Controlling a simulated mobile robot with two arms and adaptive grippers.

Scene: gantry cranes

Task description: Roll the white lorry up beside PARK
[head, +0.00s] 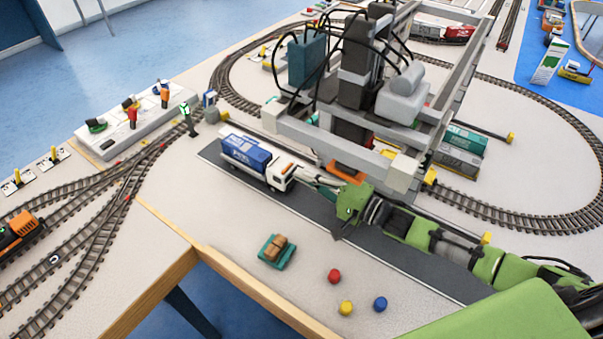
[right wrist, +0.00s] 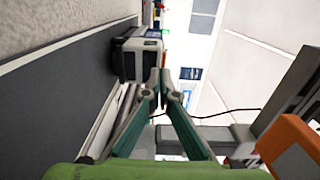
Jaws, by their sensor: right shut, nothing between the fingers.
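The white lorry (head: 283,177) has a white cab and a blue box body. It stands on the dark grey road strip (head: 405,255), cab toward my right gripper. My right gripper (head: 308,180) is shut and empty, its fingertips close in front of the cab; I cannot tell whether they touch it. In the right wrist view the shut fingertips (right wrist: 164,80) lie beside the lorry's front (right wrist: 138,58). I can read no PARK marking in either view. My left gripper is not in view.
A grey gantry crane (head: 320,153) stands over the track just behind the lorry. A teal pallet with brown boxes (head: 276,250) and red (head: 334,275), yellow (head: 345,308) and blue (head: 380,304) pieces lie in front of the road. Oval track (head: 570,222) curves at right.

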